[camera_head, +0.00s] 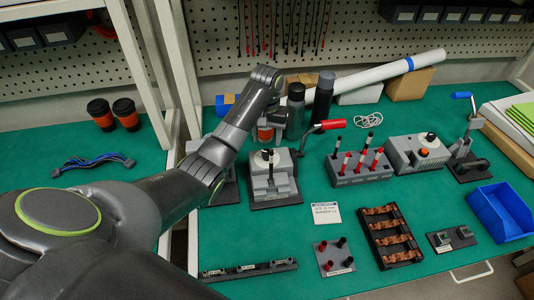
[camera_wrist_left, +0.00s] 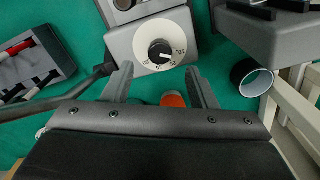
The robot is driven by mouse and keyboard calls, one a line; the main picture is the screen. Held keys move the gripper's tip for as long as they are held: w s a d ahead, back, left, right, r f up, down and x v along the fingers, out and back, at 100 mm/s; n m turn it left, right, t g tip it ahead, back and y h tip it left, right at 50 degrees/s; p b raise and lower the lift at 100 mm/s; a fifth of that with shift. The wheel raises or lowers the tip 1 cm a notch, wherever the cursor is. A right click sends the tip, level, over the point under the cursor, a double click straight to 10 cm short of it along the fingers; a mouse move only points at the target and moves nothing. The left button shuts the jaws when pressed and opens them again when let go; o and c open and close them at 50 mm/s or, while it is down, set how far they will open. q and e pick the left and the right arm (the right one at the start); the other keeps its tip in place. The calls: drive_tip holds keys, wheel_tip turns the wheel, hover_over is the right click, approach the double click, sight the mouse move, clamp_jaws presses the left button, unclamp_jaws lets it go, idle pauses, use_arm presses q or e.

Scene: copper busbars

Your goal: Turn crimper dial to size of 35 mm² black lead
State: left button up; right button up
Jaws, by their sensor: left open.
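The crimper (camera_head: 271,179) is a grey block on a dark base at mid-table, with a red-handled lever (camera_head: 329,125). Its dial (camera_wrist_left: 160,52) shows in the left wrist view as a black knob on a white face ringed with small numbers. A white mark on the knob points right, seemingly near 16. My left gripper (camera_wrist_left: 160,87) is open, its two fingers apart just below the dial in that view, with nothing between them touching the knob. Leads with red and black parts stand in a grey rack (camera_head: 345,181). My right gripper is out of view.
Another grey machine (camera_head: 417,154), a busbar tray (camera_head: 411,263) and a blue bin (camera_head: 512,237) are to the right.

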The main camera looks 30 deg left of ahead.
sight(267, 152)
use_arm(q)
wheel_tip(267, 152, down, 6)
drive_tip(key=shift+r, duration=0.1)
drive_tip(key=shift+c, duration=0.2)
drive_tip(key=c, duration=0.9)
